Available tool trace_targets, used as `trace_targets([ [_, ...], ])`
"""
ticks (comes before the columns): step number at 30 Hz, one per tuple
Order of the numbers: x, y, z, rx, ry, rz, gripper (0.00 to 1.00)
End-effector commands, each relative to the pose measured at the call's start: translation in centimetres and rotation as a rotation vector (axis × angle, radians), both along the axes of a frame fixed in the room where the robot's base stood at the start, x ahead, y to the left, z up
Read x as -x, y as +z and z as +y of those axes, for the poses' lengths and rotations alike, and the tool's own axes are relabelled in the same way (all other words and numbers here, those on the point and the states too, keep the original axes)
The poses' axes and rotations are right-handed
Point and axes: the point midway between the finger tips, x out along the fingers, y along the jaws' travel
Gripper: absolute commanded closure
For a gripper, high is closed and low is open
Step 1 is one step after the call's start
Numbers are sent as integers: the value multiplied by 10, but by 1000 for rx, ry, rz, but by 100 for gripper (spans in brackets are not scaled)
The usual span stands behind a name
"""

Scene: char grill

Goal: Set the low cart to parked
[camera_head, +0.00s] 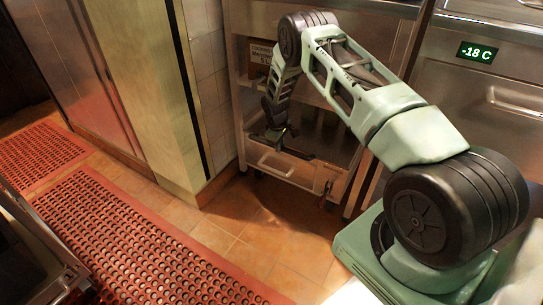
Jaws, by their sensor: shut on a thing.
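The low cart (297,173) is a pale metal unit with a cut-out in its front, low between the tiled wall and the steel counter. It stands just above the tiled floor, with dark castors at its base. A small red part shows at its lower right. My gripper (276,146) reaches down to the upper front edge of the cart and is shut on it. The dark fingers are small here, and the exact part they grip is hard to make out. My arm hides part of the shelf space above.
A cardboard box (264,66) stands on a shelf above the cart. A steel freezer (490,85) with a -18 C display is at right. Red perforated mats (135,240) cover the floor at left. Bare orange tiles (255,235) lie before the cart.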

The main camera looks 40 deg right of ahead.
Motion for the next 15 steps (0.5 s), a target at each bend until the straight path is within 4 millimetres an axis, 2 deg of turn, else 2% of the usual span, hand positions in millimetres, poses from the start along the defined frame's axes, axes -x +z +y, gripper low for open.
trace_targets([
  [6,-7,-1,-20,-1,-2,3,100],
  [15,-10,0,-26,-1,1,4,100],
])
